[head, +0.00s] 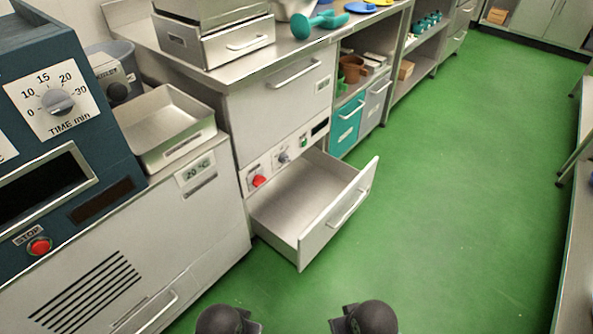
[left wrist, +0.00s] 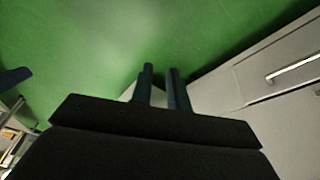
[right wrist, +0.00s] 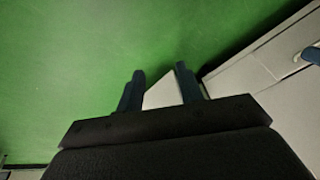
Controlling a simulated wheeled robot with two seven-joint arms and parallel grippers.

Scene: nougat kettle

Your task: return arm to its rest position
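My left gripper shows in the left wrist view (left wrist: 160,72); its two dark fingers stand a small gap apart with nothing seen held between them. My right gripper shows in the right wrist view (right wrist: 160,70); its fingers stand wider apart, and it looks empty. Both point over green floor, with pale panels at the right of each wrist view. A pale wedge shows behind the fingers; I cannot tell what it is. In the head view only two dark rounded parts of my arms show at the bottom edge; the grippers are hidden there.
An empty drawer (head: 307,190) stands pulled out from the grey cabinet, ahead of my arms. A blue machine with a timer dial (head: 60,102) and a metal tray (head: 168,128) stand at left. Green floor (head: 455,190) is clear at right, up to a bench edge (head: 577,240).

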